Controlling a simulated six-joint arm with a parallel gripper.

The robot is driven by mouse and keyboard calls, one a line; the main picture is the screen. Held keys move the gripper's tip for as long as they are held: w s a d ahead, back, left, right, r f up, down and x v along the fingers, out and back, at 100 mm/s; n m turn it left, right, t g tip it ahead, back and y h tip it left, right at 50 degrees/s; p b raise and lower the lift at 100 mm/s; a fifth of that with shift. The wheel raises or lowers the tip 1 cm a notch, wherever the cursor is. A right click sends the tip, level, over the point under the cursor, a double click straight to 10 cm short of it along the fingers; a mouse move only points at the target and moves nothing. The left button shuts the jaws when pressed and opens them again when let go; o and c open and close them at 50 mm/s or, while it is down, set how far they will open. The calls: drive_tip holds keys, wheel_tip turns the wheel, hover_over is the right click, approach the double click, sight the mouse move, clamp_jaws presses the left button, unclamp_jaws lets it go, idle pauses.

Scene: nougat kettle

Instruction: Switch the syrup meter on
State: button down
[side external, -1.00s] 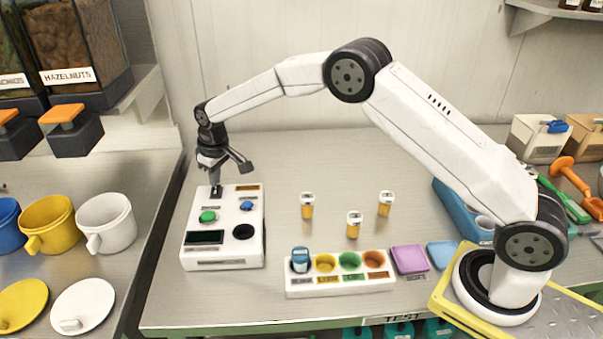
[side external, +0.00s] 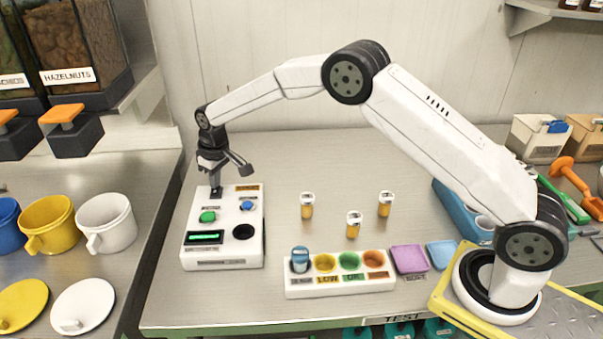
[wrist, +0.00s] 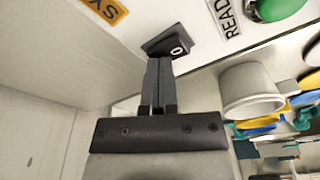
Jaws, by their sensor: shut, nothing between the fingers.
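The syrup meter (side external: 222,257) is a white box on the steel table, with a green button (side external: 208,217), a blue button (side external: 248,206), a dark round well (side external: 243,232) and a display (side external: 204,237) that is lit green. A black rocker switch (side external: 216,191) sits at its back edge; in the wrist view the switch (wrist: 168,42) shows a white mark. My gripper (side external: 215,185) is shut and empty, pointing down at the switch. In the wrist view its fingertips (wrist: 158,62) are at the switch's edge and appear to touch it.
A white rack (side external: 340,289) with coloured wells stands right of the meter, a blue-capped vial (side external: 300,259) in its left well. Three amber vials (side external: 354,224) with white caps stand behind it. A purple tray (side external: 409,259) lies to the right. The table behind the vials is clear.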

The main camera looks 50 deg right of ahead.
sight(220, 188)
drive_tip(key=shift+s+f, duration=0.1)
drive_tip(key=shift+r, duration=3.5)
drive_tip(key=shift+s+d, duration=0.2)
drive_tip(key=shift+s, duration=0.05)
drive_tip(key=s+d+m, duration=0.1)
drive_tip(key=s+d, duration=0.1)
drive_tip(key=s, duration=0.8)
drive_tip(key=s+d+f+m, duration=0.1)
drive_tip(key=s+d, duration=0.2)
drive_tip(key=s, duration=0.8)
drive_tip(key=s+d+f+m, duration=0.1)
drive_tip(key=s+d, duration=0.2)
drive_tip(key=s, duration=0.8)
drive_tip(key=shift+f+t, duration=0.25)
drive_tip(key=shift+t, duration=0.15)
